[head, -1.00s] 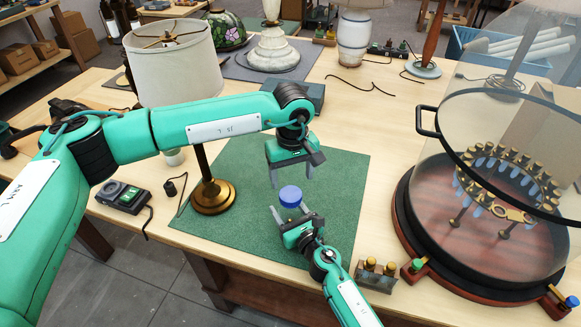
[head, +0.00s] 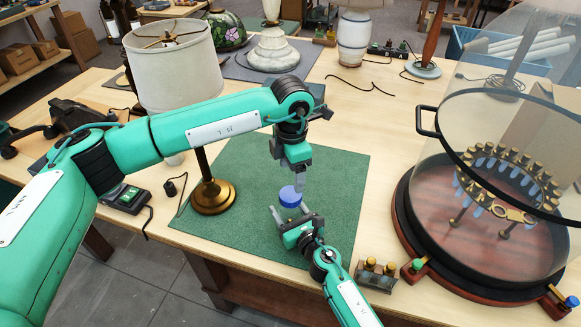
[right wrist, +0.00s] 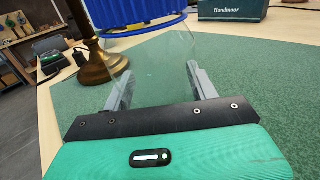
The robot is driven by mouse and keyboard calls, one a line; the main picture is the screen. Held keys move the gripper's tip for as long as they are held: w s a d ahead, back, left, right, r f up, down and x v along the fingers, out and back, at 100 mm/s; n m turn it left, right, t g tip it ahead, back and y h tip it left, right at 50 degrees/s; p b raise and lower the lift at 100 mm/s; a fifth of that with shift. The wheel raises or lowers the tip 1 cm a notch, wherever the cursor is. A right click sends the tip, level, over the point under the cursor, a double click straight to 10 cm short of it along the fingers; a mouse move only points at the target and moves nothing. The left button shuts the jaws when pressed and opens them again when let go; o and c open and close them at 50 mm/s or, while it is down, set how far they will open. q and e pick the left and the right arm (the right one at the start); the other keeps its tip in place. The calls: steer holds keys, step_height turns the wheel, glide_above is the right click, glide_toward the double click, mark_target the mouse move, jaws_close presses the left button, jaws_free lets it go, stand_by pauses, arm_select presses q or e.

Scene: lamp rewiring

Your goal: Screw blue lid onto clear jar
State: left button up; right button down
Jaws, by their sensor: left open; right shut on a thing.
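The blue lid (head: 290,197) sits on top of the clear jar, above my right gripper. In the right wrist view the lid (right wrist: 135,12) has a ribbed rim, and the transparent jar (right wrist: 155,62) stands between the fingers. My right gripper (head: 289,210) is shut on the jar near the front of the green mat. My left gripper (head: 299,184) points down just above and behind the lid. Its fingers are open but seen nearly edge-on, one in front of the other. I cannot tell whether they touch the lid. Whether the lid is threaded on is hidden.
The mat's right part is clear.

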mark_target(290, 193)
arm_select(q)
steer(key=n, duration=0.5)
steer(key=shift+a+r, duration=0.1)
steer(key=shift+r, duration=0.1)
steer(key=shift+f, duration=4)
steer(key=c, duration=1)
steer(key=shift+m, duration=0.7)
steer(key=o, duration=1.1)
steer(key=shift+o, duration=0.2)
steer(key=shift+r, duration=0.1)
